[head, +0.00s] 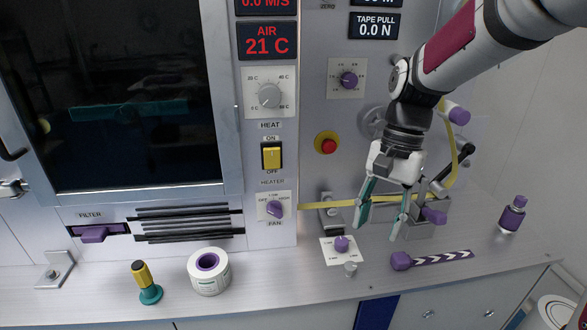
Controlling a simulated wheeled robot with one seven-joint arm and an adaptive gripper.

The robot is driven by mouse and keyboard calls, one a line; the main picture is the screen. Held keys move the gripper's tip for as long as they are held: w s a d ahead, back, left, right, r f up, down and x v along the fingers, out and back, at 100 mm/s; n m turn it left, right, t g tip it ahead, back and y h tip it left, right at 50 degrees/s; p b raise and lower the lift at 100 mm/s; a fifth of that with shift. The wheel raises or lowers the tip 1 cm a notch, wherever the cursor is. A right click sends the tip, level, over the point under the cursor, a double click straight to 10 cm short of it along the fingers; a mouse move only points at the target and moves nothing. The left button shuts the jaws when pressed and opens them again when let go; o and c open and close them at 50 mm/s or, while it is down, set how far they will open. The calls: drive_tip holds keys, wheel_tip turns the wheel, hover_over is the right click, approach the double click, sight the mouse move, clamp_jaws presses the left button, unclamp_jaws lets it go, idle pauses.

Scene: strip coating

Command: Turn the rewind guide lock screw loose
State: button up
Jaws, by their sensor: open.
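The purple lock screw (434,215) appears to be the knob at the right side of a metal guide bracket (420,230) on the worktop; which knob is the rewind guide's is not labelled. My gripper (377,232) points down with its teal fingers spread and empty, left of this knob and apart from it in the picture. The right finger partly covers the bracket. The yellow strip (335,204) runs behind the fingers from the left and rises at the right to a reel with a purple hub (459,116).
A purple dial on a white plate (341,244) lies below the gripper. A purple-handled striped tool (435,260) lies in front of the bracket, and a purple bottle (512,214) stands right. A tape roll (208,272) and a yellow-handled tool (146,284) stand left. A red stop button (328,146) is behind.

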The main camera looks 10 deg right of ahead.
sight(351, 266)
drive_tip(key=w+d+f+m+y+p, duration=0.2)
drive_tip(key=w+d+m+p, duration=0.15)
drive_tip(key=w, duration=0.25)
drive_tip(key=x, duration=1.4)
drive_tip(key=shift+s+a, duration=0.15)
drive_tip(key=shift+a, duration=0.1)
drive_tip(key=shift+r, duration=0.1)
clamp_jaws()
